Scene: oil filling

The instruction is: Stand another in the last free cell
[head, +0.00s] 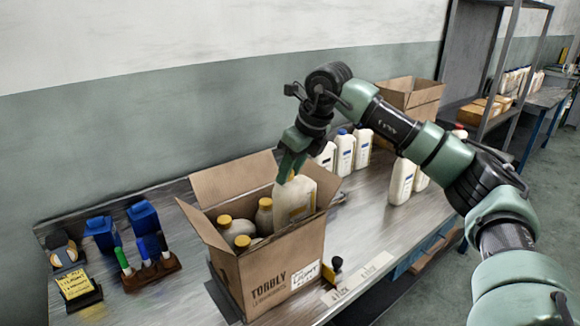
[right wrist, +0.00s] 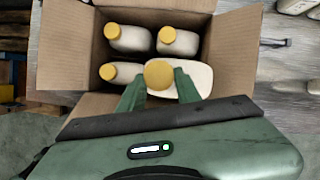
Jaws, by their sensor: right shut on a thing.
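An open cardboard box (head: 255,275) stands on the metal bench. In it stand three cream bottles with yellow caps, at the left (head: 225,222), front (head: 242,243) and back (head: 264,216). My right gripper (head: 290,170) is shut on a fourth cream bottle (head: 297,198) near its cap. That bottle is upright at the box's right side, its lower part hidden behind the box wall. In the right wrist view, my green fingers (right wrist: 159,88) flank its yellow cap, and it sits in the corner nearest my gripper, right of one bottle (right wrist: 120,73). My left gripper is not in view.
White bottles (head: 345,152) stand in a row behind my right arm, with others (head: 402,182) to the right. Another open carton (head: 410,97) is at the back. A marker holder (head: 150,272) and blue items (head: 102,232) lie left of the box.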

